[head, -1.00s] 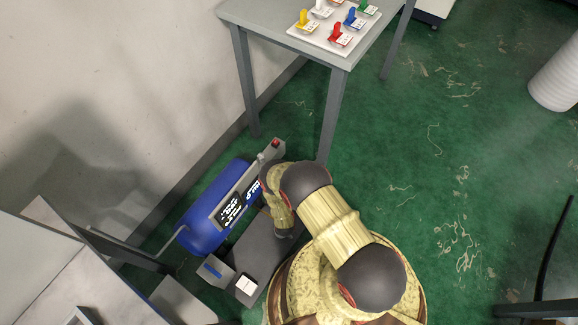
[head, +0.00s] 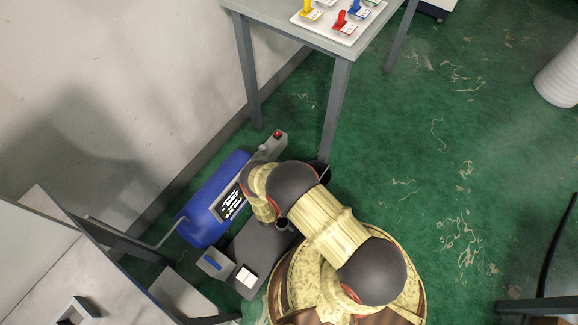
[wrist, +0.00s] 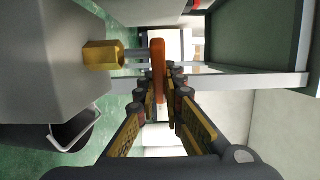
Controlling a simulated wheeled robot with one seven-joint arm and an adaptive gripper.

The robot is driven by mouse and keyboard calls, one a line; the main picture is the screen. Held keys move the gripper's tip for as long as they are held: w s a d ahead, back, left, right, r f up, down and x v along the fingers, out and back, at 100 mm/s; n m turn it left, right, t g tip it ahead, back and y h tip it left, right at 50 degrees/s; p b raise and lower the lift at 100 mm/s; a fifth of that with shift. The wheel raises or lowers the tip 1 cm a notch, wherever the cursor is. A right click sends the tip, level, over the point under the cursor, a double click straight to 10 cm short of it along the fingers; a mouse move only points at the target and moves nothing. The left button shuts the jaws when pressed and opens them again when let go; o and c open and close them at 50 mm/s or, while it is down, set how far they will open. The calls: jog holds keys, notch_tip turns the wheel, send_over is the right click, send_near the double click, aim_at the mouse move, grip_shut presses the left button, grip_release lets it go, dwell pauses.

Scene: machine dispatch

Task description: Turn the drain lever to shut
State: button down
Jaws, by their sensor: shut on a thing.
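The drain lever (wrist: 159,62) is an orange-red handle on a metal stem in the wrist view, upright in the picture. The stem runs to a brass hex fitting (wrist: 103,54) on a grey block at left. My gripper (wrist: 167,84) comes up from below with its yellow-padded fingers closed around the lower part of the lever. The fingertips partly hide where they touch it. In the head view my arm covers the lever and most of my gripper, beside the blue tank (head: 205,215).
A grey table (head: 335,85) with a board of coloured tags (head: 330,25) stands at the back. A red button (head: 277,134) tops the tank unit's far end. A black bucket (wrist: 75,130) shows under the block.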

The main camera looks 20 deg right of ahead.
jog(key=c, duration=2)
grip_release()
jog(key=shift+o, duration=0.6)
jog(key=v, duration=1.2)
